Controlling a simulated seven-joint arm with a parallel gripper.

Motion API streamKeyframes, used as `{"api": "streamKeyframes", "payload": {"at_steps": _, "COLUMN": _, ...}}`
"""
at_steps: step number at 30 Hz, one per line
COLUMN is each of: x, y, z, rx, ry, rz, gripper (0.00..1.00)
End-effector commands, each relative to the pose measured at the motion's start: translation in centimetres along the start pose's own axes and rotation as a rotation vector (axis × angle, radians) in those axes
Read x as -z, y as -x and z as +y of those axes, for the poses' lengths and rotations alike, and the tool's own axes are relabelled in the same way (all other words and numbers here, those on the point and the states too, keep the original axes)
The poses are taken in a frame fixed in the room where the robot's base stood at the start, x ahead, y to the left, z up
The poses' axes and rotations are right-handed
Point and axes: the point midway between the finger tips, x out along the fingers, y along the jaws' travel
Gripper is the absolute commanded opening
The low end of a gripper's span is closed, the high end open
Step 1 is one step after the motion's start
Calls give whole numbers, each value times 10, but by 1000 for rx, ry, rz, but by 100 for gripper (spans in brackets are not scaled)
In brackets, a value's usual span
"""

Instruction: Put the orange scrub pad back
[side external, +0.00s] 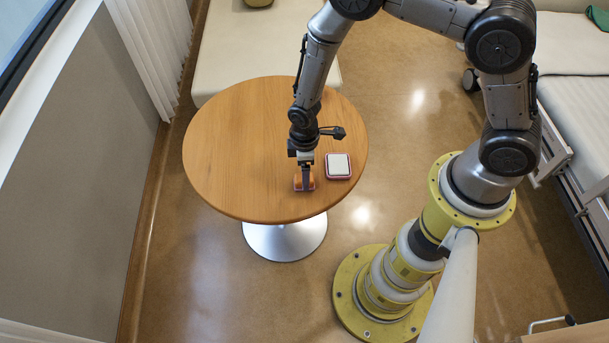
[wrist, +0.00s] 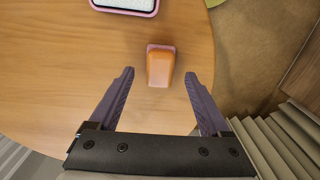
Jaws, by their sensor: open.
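The orange scrub pad (wrist: 160,68) lies on the round wooden table, with a pinkish layer showing along its edge. In the side view the pad (side external: 298,183) is near the table's front edge, partly hidden by my gripper. My gripper (side external: 306,178) points down over it. In the wrist view my gripper (wrist: 160,76) is open, with the pad between and slightly beyond the fingertips; neither finger appears to touch it. A pink-rimmed holder with a white top (side external: 338,179) sits just right of the pad; part of its rim shows in the wrist view (wrist: 125,11).
The wooden table (side external: 235,140) is otherwise clear, with free room left and behind. Its rounded edge is close to the pad. A beige bench (side external: 235,50) stands behind, and a bed (side external: 575,110) stands at the right.

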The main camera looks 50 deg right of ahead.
Motion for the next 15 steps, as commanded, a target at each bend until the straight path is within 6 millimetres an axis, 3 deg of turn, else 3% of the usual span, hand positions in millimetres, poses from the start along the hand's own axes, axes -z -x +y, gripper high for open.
{"api": "streamKeyframes", "payload": {"at_steps": 7, "x": 1, "y": 54, "z": 1, "rx": -3, "ry": 0, "rz": 4, "gripper": 81}}
{"api": "streamKeyframes", "payload": {"at_steps": 15, "x": 0, "y": 85, "z": 0, "rx": -1, "ry": 0, "rz": 1, "gripper": 81}}
